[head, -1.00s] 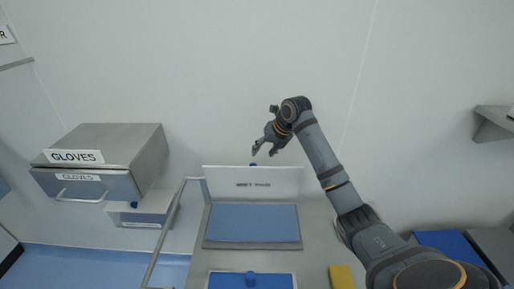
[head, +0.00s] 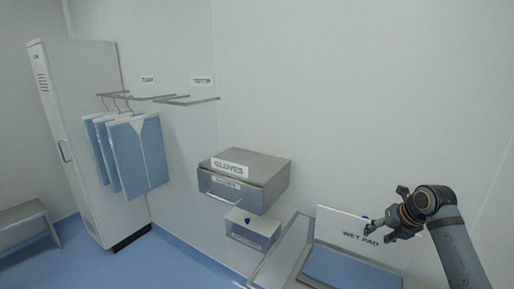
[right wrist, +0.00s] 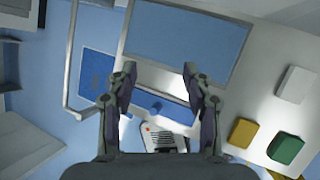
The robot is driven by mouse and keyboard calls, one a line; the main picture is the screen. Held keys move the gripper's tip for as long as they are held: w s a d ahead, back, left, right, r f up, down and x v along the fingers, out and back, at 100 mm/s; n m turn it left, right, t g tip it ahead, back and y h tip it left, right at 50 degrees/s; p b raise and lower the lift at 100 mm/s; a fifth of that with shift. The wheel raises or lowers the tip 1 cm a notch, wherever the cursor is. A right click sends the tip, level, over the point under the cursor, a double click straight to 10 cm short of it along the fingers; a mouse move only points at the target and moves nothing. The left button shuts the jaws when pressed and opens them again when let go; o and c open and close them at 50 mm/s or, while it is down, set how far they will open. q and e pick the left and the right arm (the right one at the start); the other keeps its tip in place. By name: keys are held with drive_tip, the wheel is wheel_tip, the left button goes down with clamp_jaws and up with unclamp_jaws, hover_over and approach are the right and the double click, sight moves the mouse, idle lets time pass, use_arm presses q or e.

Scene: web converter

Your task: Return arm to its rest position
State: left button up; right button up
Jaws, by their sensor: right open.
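My right gripper (head: 376,232) is at the right of the head view, raised in front of the white "WET PAD" sign (head: 345,226). In the right wrist view its two fingers (right wrist: 158,78) are spread apart, with nothing between them. Beyond them lies the blue wet pad (right wrist: 187,40) in its tray; the pad also shows in the head view (head: 345,270). My right arm comes in from the lower right. My left gripper is not in view.
A metal "GLOVES" box (head: 262,172) is on the wall left of the sign, with a smaller box (head: 250,228) below. Blue garments (head: 135,155) hang beside a white locker (head: 82,140). A bench (head: 25,220) stands far left. Yellow (right wrist: 243,132) and green (right wrist: 285,148) blocks lie at right in the wrist view.

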drive_tip(key=s+a+f+m+g+h, duration=0.1)
drive_tip(key=s+a+f+m, duration=0.45)
drive_tip(key=f+m, duration=0.2)
drive_tip(key=s+a+f+m, duration=0.4)
drive_tip(key=s+f+m, duration=0.2)
drive_tip(key=s+f, duration=0.15)
drive_tip(key=s+a+f+m+g+h, duration=0.1)
drive_tip(key=s+a+f+m, duration=0.1)
drive_tip(key=s+m, duration=0.65)
drive_tip(key=s+a+f+m, duration=0.1)
drive_tip(key=s+f+m, duration=0.1)
drive_tip(key=s+m, duration=0.65)
wheel_tip(320, 180, down, 27)
drive_tip(key=s+d+m+g, duration=0.1)
drive_tip(key=s+d, duration=0.1)
drive_tip(key=d, duration=0.1)
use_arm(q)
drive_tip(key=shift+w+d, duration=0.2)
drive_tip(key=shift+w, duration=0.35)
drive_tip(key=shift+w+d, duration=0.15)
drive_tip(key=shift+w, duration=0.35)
use_arm(e)
drive_tip(key=s+f+g, duration=0.1)
drive_tip(key=s+f, duration=1.5)
drive_tip(key=s, duration=0.2)
drive_tip(key=shift+s+d+g, duration=0.3)
drive_tip(key=shift+s+d, duration=0.1)
